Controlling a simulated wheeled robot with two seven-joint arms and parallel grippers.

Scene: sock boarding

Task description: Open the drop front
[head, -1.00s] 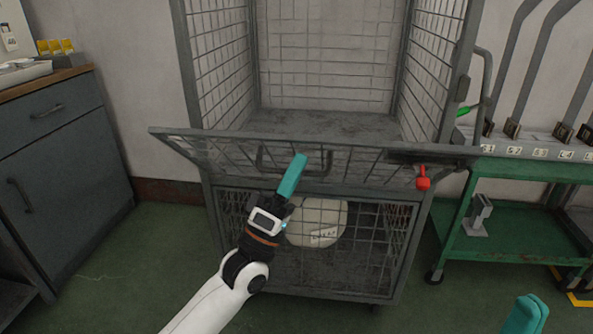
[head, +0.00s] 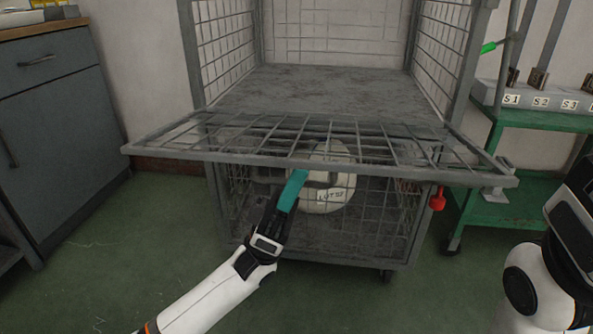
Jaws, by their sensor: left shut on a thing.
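The drop front (head: 385,143) is a grey wire-mesh panel on the front of the wire cage trolley (head: 190,60). It is folded down and sticks out toward me, close to level. My left gripper (head: 296,186), with teal fingers, is at the panel's underside and shut on its handle (head: 322,176); the fingers partly hide the grip. A red latch piece (head: 437,199) hangs near the panel's right end. My right arm shows at the right edge, but its gripper fingers are out of view.
The cage's grey deck (head: 310,92) is bare. A pale round thing with a lot label (head: 330,196) sits behind the lower mesh. A green cart (head: 530,205) stands at right, a dark cabinet (head: 60,120) at left. The green floor in front is clear.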

